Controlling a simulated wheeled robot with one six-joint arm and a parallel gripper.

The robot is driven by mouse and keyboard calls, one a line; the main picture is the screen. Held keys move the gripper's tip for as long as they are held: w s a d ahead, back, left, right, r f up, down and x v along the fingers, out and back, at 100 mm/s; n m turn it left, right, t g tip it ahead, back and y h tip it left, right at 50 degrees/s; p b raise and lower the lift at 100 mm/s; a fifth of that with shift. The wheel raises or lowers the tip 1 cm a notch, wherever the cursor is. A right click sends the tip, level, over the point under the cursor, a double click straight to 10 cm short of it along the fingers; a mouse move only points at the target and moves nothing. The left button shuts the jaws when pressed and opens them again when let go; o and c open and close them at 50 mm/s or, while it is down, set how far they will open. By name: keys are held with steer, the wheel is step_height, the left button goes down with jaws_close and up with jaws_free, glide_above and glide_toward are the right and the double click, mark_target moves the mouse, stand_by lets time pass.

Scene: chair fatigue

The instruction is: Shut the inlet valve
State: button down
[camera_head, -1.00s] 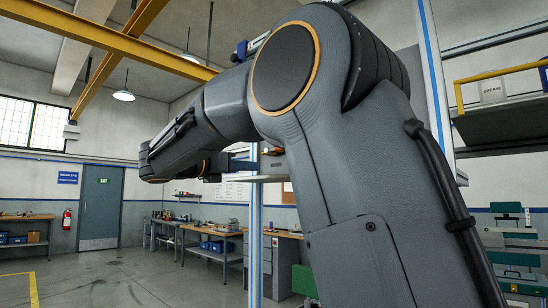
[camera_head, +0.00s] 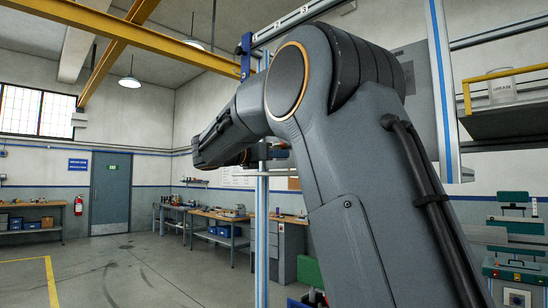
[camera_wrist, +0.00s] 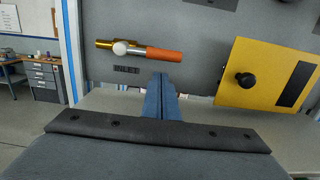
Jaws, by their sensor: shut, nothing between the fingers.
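In the wrist view the inlet valve (camera_wrist: 138,50) is on a grey panel above a label reading INLET. It has a brass body at left, a white round knob or pin in front, a silver stem and an orange handle (camera_wrist: 164,55) that points right, nearly level along the pipe. My gripper (camera_wrist: 161,78) has its blue fingers together with nothing between them. The fingertips appear just below the orange handle, right of the label, with no clear contact. In the head view my arm hides the gripper and valve.
A yellow plate (camera_wrist: 262,78) with a black knob sits right of the valve. A pale ledge (camera_wrist: 220,122) runs below the panel. A blue-striped upright post (camera_head: 437,85) stands near my arm. Workbenches (camera_head: 215,222) and open floor lie at the left.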

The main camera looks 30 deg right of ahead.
steer(key=shift+w+d+r, duration=0.1)
steer(key=shift+d+r, duration=0.1)
steer(key=shift+r, duration=0.45)
steer(key=shift+p, duration=0.3)
steer(key=shift+r+n+p, duration=0.2)
steer(key=shift+n+p, duration=0.1)
steer(key=shift+p, duration=0.15)
